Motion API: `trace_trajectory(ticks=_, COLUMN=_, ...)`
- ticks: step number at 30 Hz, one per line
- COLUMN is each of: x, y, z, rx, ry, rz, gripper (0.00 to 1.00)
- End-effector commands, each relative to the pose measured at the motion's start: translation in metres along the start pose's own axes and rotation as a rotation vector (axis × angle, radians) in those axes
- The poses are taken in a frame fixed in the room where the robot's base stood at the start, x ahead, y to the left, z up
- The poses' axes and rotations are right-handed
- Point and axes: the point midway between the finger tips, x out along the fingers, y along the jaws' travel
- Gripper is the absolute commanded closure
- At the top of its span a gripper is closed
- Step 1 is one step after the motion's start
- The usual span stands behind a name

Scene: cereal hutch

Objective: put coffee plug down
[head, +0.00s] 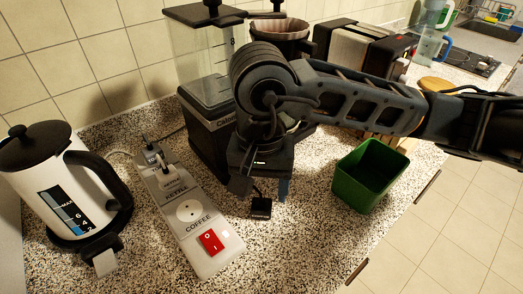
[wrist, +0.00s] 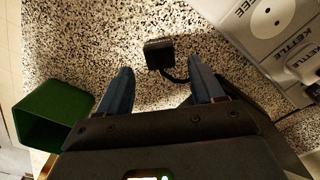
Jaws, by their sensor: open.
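The coffee plug (head: 261,207) is a small black plug with a cable, lying on the speckled counter to the right of the power strip. It also shows in the wrist view (wrist: 158,53), beyond the fingertips, with its cable curving back between the fingers. My gripper (head: 264,188) is above the counter, pointing down close to the plug. In the wrist view its two blue fingers (wrist: 161,76) are spread apart with nothing between the tips except counter and cable. The power strip (head: 198,222) has an empty socket labelled COFFEE and a red switch.
A green open container (head: 367,177) stands right of my gripper. A white kettle (head: 68,190) stands at the left, and a coffee grinder (head: 203,110) stands behind the gripper. A toaster (head: 362,52) is at the back. Bare counter lies in front of the plug.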

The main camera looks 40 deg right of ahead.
Motion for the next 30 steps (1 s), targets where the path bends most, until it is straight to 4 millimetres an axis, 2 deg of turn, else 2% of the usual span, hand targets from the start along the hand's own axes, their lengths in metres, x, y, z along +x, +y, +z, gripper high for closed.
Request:
trace_trajectory(ticks=6, x=-0.041, y=0.000, z=-0.001, rx=-0.003, ry=0.007, rz=0.000, gripper=0.33)
trace_trajectory(ticks=13, x=-0.073, y=0.000, z=0.000, rx=-0.001, ry=0.003, rz=0.001, gripper=0.33)
trace_trajectory(ticks=19, x=-0.084, y=0.000, z=0.000, rx=-0.001, ry=0.001, rz=0.000, gripper=0.33)
trace_trajectory(ticks=30, x=-0.085, y=0.000, z=0.000, rx=-0.001, ry=0.000, rz=0.000, gripper=0.33)
